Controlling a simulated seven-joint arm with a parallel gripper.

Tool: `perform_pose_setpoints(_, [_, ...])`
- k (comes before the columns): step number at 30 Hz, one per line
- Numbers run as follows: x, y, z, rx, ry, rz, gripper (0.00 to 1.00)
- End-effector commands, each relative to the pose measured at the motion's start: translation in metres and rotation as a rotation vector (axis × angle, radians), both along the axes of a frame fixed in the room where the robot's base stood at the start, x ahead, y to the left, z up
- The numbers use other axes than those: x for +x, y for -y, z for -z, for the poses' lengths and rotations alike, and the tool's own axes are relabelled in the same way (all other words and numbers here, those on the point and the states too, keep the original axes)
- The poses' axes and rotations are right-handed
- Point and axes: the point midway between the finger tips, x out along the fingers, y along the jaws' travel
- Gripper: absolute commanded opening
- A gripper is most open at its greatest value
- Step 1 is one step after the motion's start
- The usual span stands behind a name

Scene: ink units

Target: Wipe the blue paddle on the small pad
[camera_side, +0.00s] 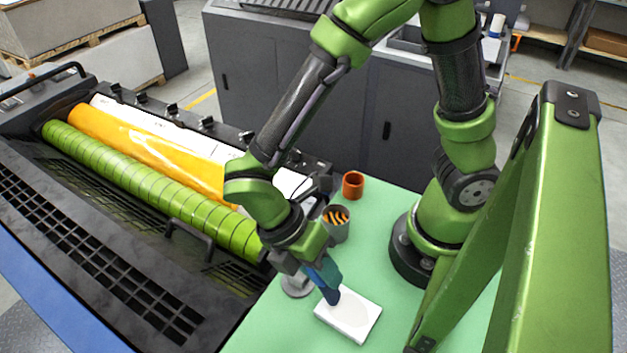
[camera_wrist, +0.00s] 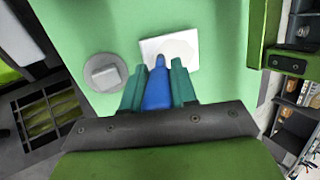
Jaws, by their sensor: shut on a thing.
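The blue paddle (camera_wrist: 158,88) is held between the two teal fingers of my gripper (camera_wrist: 157,92). In the side view the paddle (camera_side: 331,295) points down, tilted, with its lower end at the upper left part of the small pad (camera_side: 358,328). I cannot tell whether it touches the pad. The pad is a white square with a pale round patch, lying flat on the green table.
A grey round base with a block (camera_wrist: 104,75) sits left of the pad. An orange cup (camera_side: 353,185) and a grey cup with an orange and black striped inside (camera_side: 336,222) stand farther back. The press with its green roller (camera_side: 150,187) borders the table at left.

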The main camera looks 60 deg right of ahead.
Motion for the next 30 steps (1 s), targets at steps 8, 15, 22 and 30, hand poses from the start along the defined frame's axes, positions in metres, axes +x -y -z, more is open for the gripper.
perform_pose_setpoints(8, [-0.010, 0.000, -0.001, 0.000, 0.003, -0.004, 0.00])
perform_pose_setpoints(15, [-0.019, -0.001, -0.001, -0.001, 0.003, -0.003, 0.00])
perform_pose_setpoints(22, [-0.031, -0.002, 0.001, 0.000, 0.003, -0.004, 0.00])
perform_pose_setpoints(30, [-0.043, -0.003, 0.000, -0.001, 0.000, -0.004, 0.00])
